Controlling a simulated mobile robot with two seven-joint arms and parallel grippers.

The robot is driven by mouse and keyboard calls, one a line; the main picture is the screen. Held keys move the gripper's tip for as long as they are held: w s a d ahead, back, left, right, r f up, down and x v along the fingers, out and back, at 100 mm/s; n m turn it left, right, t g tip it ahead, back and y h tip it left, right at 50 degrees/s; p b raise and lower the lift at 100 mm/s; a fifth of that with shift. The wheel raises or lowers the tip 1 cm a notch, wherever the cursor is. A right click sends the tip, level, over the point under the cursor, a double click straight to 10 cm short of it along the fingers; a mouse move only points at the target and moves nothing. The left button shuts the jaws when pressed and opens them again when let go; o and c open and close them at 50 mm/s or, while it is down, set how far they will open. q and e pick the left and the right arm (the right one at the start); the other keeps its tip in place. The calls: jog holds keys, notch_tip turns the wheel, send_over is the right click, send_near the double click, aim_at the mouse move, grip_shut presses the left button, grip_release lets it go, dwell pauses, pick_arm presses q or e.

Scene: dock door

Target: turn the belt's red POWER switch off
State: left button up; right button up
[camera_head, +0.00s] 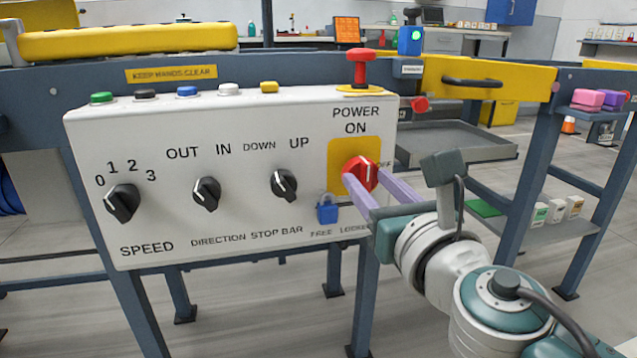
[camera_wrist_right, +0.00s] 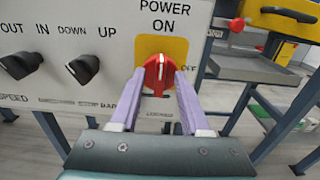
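The red POWER switch (camera_head: 360,173) is a round knob on a yellow plate (camera_head: 340,152) at the right end of the white control panel. ON is printed above it and OFF to its right. In the right wrist view the knob (camera_wrist_right: 158,72) has its grip bar upright, toward ON. My right gripper (camera_head: 366,168) has its two lavender fingers on either side of the knob. In the wrist view the fingers (camera_wrist_right: 159,80) stand wide apart, with the knob between their tips; firm contact does not show. My left gripper is not in view.
A blue padlock (camera_head: 327,208) hangs below the switch near FREE. A red mushroom button (camera_head: 360,68) stands on the panel's top edge. Black SPEED (camera_head: 122,203), DIRECTION (camera_head: 206,194) and STOP BAR (camera_head: 284,184) knobs lie to the left. A grey tray (camera_head: 455,140) is behind at right.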

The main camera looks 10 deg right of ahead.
grip_shut()
jog(key=shift+m, duration=0.3)
dwell(0.4)
jog(key=m+b, duration=0.1)
jog(key=m, duration=0.3)
jog(key=shift+d, duration=0.1)
jog(key=m+b, duration=0.1)
jog(key=m, duration=0.4)
jog(key=shift+f, duration=0.1)
jog(key=m, duration=0.4)
jog(key=shift+d+b, duration=0.1)
jog(key=shift+b, duration=0.3)
jog(key=shift+f+m, duration=0.1)
jog(key=shift+m, duration=2)
grip_release()
